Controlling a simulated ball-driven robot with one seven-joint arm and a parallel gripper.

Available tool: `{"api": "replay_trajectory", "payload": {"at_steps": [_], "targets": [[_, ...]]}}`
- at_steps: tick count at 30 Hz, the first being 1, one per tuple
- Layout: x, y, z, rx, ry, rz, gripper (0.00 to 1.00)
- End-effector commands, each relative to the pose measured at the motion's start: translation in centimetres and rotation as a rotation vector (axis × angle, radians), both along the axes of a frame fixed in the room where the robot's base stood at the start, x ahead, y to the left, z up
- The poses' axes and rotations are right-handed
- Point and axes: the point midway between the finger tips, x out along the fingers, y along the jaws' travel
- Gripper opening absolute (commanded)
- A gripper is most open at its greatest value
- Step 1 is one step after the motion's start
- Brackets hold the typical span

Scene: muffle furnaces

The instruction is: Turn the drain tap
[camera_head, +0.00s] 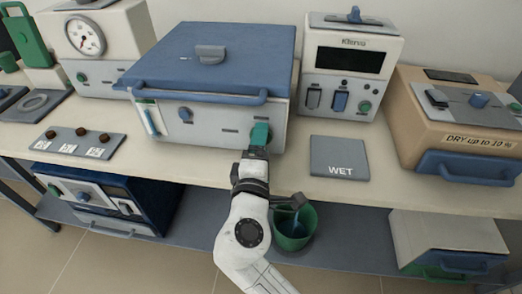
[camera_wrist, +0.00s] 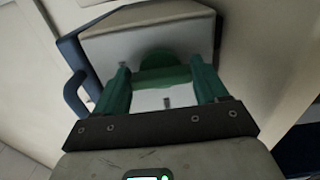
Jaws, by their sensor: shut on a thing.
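The drain tap is a green part (camera_wrist: 158,73) between my fingers in the wrist view, on the pale front of the blue-lidded box. In the head view the box (camera_head: 210,65) stands on the bench with its lid down. My gripper (camera_head: 259,134) has green fingers at the box's lower right front and is shut on the tap. The fingers and wrist mostly hide the tap in the head view, so its turn angle cannot be told. A green bucket (camera_head: 308,228) stands below, partly behind my arm, with something blue inside.
A grey WET plate (camera_head: 340,158) lies right of my gripper on the bench. Farther right are a Klerva unit (camera_head: 352,62) and a tan box (camera_head: 458,118) labelled DRY. A gauge unit (camera_head: 97,40) and a panel of small knobs (camera_head: 80,143) are left. A lower shelf holds more units.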

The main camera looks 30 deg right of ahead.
Motion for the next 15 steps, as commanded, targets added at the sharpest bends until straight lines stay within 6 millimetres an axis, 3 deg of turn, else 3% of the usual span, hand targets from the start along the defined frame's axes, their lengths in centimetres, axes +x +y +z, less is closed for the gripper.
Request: {"api": "replay_trajectory", "payload": {"at_steps": [15], "targets": [[-0.05, -0.05, -0.21, 0.038, -0.023, -0.002, 0.42]]}}
